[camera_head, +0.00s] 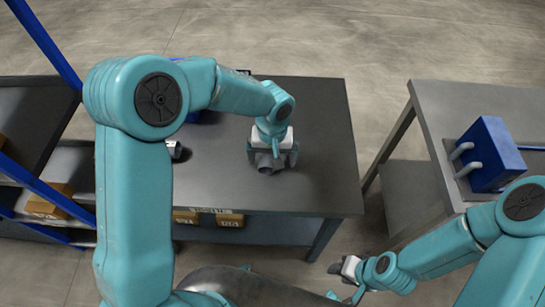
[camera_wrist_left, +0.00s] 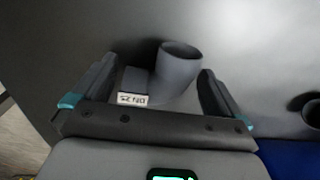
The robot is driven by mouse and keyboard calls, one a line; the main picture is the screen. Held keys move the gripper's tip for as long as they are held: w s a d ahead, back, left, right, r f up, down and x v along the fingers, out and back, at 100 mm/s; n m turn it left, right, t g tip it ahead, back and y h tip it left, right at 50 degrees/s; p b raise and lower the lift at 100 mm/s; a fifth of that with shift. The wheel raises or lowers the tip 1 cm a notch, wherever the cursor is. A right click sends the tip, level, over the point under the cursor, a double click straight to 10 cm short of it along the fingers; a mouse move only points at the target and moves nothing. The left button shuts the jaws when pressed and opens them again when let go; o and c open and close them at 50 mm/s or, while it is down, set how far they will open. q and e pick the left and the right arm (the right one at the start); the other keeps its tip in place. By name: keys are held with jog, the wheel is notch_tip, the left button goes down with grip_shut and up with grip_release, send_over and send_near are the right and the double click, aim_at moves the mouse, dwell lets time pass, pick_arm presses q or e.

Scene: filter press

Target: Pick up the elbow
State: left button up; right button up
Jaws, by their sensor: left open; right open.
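The elbow (camera_wrist_left: 172,80) is a grey pipe piece with a round open end and a small white label. In the left wrist view it sits on the dark table top, between the two spread fingers of my left gripper (camera_wrist_left: 155,80). Gaps show on both sides, so the fingers look apart from it. In the head view my left gripper (camera_head: 272,160) is over the table, pointing down, and the elbow (camera_head: 267,166) shows partly below it. My right gripper (camera_head: 343,279) is open and empty, low at the front, away from the table.
The elbow's table (camera_head: 320,120) is mostly bare to its right. Another grey fitting (camera_wrist_left: 311,106) and a blue object (camera_wrist_left: 290,160) show right in the wrist view. A second table (camera_head: 440,100) bears a blue block with grey pipes (camera_head: 490,155). A shelf with boxes (camera_head: 50,205) stands left.

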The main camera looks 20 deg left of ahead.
pick_arm(q)
jog(key=shift+c, duration=0.3)
jog(key=c, duration=0.9)
